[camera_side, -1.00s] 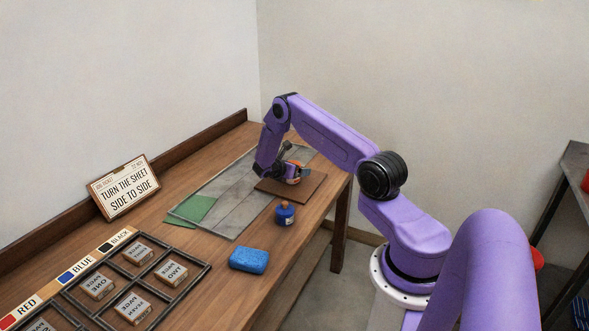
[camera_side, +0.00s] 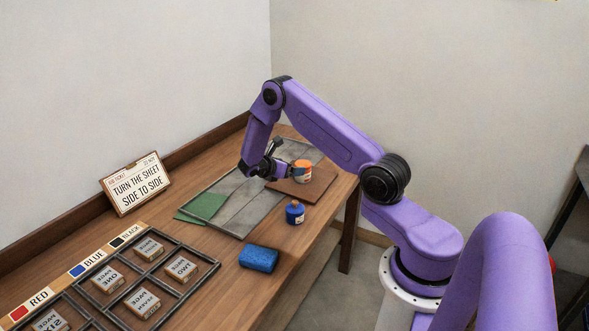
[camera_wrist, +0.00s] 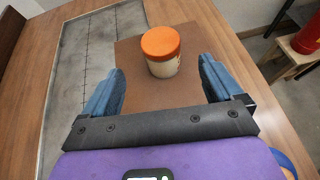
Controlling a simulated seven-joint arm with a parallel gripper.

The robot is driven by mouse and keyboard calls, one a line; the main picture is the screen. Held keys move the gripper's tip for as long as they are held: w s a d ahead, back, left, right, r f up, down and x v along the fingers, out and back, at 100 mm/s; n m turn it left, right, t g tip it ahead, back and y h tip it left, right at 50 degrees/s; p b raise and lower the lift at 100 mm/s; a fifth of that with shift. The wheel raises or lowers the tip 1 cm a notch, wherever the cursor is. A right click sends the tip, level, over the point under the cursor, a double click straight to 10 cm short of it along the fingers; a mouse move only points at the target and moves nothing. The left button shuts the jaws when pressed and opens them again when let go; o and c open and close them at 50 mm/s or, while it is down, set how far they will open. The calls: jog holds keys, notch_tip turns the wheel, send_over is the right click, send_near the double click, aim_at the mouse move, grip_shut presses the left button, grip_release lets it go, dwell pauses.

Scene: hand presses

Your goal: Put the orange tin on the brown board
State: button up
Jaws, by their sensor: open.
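The orange tin (camera_side: 302,170), cream-sided with an orange lid, stands upright on the brown board (camera_side: 311,188) at the far right of the table. In the wrist view the tin (camera_wrist: 161,51) stands on the board (camera_wrist: 150,96), ahead of and between the spread fingers. My gripper (camera_side: 268,172) is open and empty, a little to the left of the tin and apart from it. In the wrist view its two blue-grey fingers (camera_wrist: 160,88) are wide apart with only the board's surface showing between them.
A grey sheet tray (camera_side: 240,207) lies left of the board with a green sheet (camera_side: 203,207) at its corner. Bare wood surrounds the bottle.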

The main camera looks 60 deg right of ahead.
jog(key=s+a+r+m+t+y, duration=0.1)
jog(key=s+a+r+y, duration=0.15)
jog(key=a+r, duration=0.65)
jog(key=s+a+r+m+t+y, duration=0.2)
jog(key=s+a, duration=0.2)
jog(key=a, duration=1)
jog(key=s+a+r+y, duration=0.1)
jog(key=s+a+y, duration=0.2)
jog(key=s, duration=0.5)
jog(key=s+a+r+y, duration=0.2)
jog(key=s+a, duration=0.4)
jog(key=s, duration=0.3)
jog(key=s+a+r+g+y, duration=0.1)
jog(key=s+a+r+y, duration=0.1)
jog(key=s, duration=0.6)
jog(key=a+y, duration=0.1)
jog(key=a, duration=0.1)
jog(key=shift+s+a+m+y, duration=0.2)
jog(key=shift+a+m+y, duration=0.1)
jog(key=shift+m+y, duration=0.1)
